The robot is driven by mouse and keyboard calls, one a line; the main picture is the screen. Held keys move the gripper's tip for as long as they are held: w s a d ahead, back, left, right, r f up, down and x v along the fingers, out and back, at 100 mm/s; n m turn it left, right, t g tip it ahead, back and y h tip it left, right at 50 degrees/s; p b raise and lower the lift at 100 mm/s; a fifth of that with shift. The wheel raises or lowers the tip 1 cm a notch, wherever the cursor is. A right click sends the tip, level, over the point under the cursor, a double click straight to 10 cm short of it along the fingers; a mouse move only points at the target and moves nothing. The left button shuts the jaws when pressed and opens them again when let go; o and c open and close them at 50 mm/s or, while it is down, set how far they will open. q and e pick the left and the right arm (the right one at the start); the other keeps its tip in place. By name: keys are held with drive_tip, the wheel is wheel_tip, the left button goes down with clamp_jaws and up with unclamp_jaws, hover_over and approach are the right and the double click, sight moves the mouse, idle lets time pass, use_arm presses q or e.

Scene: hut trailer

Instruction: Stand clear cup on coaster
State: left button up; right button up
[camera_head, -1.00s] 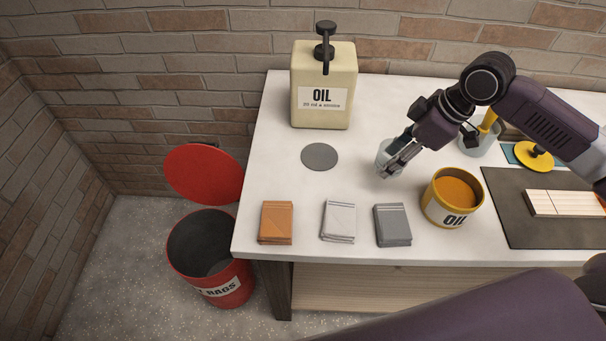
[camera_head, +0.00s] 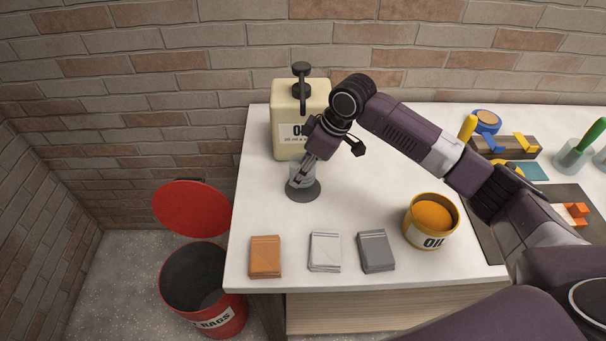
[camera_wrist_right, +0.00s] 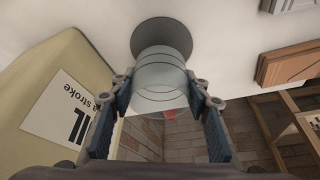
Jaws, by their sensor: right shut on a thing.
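The clear cup (camera_head: 297,172) is held upright, or nearly so, by my right gripper (camera_head: 302,177), whose fingers are shut on its sides. The dark grey round coaster (camera_head: 308,195) lies flat on the white table, in front of the oil dispenser. The cup is over the coaster's back part in the head view. In the right wrist view the fingers flank the cup (camera_wrist_right: 160,80), and its base overlaps the coaster (camera_wrist_right: 162,33). I cannot tell whether the cup touches the coaster or hovers just above it. My left gripper is not in view.
The cream oil dispenser (camera_head: 287,110) stands close behind the cup. Orange (camera_head: 265,257), white (camera_head: 325,251) and grey (camera_head: 376,251) folded cloths lie along the front edge. A red bin (camera_head: 205,290) is left of the table.

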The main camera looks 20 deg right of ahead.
wheel_tip(320, 180, down, 3)
drive_tip(key=shift+s+f+p, duration=0.1)
drive_tip(key=shift+p, duration=0.45)
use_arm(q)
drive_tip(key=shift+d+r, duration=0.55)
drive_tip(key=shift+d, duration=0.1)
use_arm(e)
drive_tip(key=shift+f, duration=0.15)
drive_tip(key=shift+f, duration=0.15)
drive_tip(key=o, duration=1.2)
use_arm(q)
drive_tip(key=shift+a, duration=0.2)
use_arm(e)
drive_tip(key=shift+r, duration=0.2)
use_arm(q)
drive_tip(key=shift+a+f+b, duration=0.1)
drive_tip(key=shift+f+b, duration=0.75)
drive_tip(key=shift+b, duration=0.05)
use_arm(e)
drive_tip(key=v, duration=1.2)
